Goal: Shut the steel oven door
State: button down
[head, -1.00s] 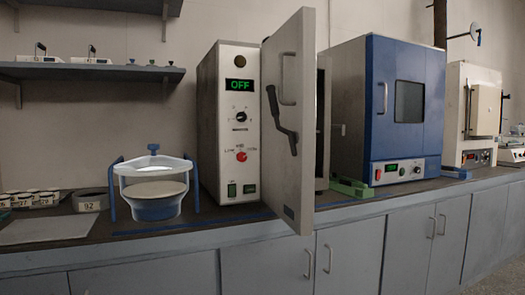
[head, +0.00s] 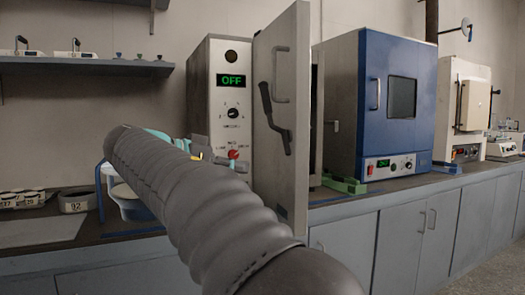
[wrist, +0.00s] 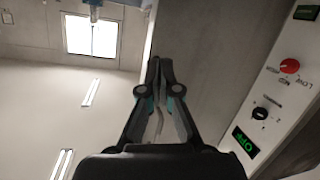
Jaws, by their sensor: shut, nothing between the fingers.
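The steel oven (head: 212,95) stands on the bench with its control panel facing out and its display reading OFF. Its grey door (head: 285,180) is swung wide open towards me, with a bar handle (head: 281,75) and a dark lever (head: 272,115) on the face I see.
A blue oven (head: 345,110) stands right of the door, with a green tray-like piece (head: 344,185) between. A blue-framed sieve device (head: 130,205) is left, partly behind my arm.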

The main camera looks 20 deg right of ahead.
jog(key=w+a+r+m+g+h, duration=0.1)
jog(key=w+a+r+m+h, duration=0.1)
jog(key=a+r+m, duration=0.15)
jog(key=w+d+f, duration=0.1)
jog(key=d, duration=1.3)
jog(key=shift+p, duration=0.35)
jog(key=shift+d+f, duration=0.1)
jog(key=shift+d, duration=0.1)
